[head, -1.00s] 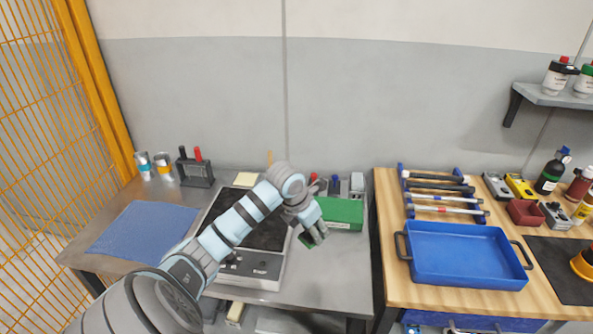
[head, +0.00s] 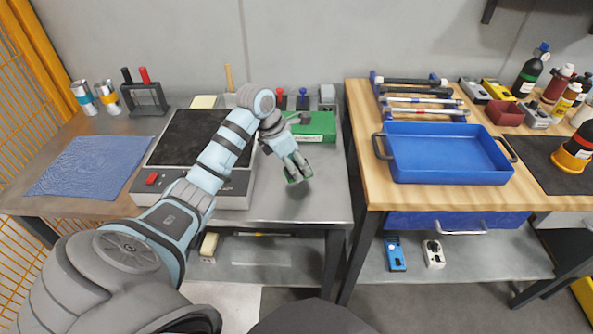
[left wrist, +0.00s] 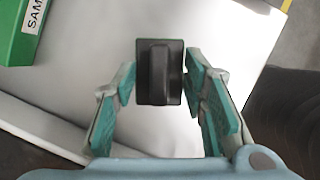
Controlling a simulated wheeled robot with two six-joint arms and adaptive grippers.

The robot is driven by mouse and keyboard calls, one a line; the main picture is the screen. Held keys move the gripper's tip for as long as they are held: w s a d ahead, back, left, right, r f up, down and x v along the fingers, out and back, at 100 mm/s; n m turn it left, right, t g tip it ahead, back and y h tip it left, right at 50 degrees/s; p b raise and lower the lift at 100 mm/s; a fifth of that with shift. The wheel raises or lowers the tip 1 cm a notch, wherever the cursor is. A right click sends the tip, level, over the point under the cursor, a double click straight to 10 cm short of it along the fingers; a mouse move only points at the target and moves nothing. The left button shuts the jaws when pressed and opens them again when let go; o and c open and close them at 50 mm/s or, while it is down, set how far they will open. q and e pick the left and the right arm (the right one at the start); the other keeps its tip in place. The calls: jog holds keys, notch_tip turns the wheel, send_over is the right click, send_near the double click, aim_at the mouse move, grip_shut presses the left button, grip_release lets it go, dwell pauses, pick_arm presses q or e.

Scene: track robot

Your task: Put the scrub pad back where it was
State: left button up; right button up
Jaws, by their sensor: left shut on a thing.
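My left gripper (head: 298,174) hangs over the front right part of the grey metal bench (head: 325,204). In the left wrist view its teal-lined fingers (left wrist: 160,75) are shut on a dark block with a raised ridge (left wrist: 158,85), which I take to be the scrub pad. The bench's pale surface lies below it; I cannot tell the exact gap. In the head view the fingers mostly hide the pad. My right gripper is not in view.
A green box (head: 322,129) stands behind the gripper and a black-topped grey hotplate-like device (head: 236,190) to its left. A blue cloth mat (head: 80,166) lies far left. A wooden table (head: 372,187) with a blue tray (head: 450,171) stands right, across a gap.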

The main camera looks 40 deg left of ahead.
pick_arm(q)
notch_tip(320, 180, down, 2)
jog(key=shift+f, duration=0.45)
jog(key=shift+w, duration=0.1)
jog(key=shift+f, duration=0.1)
jog(key=o, duration=1)
jog(key=p+v, duration=0.2)
jog(key=v, duration=1)
jog(key=shift+r, duration=0.2)
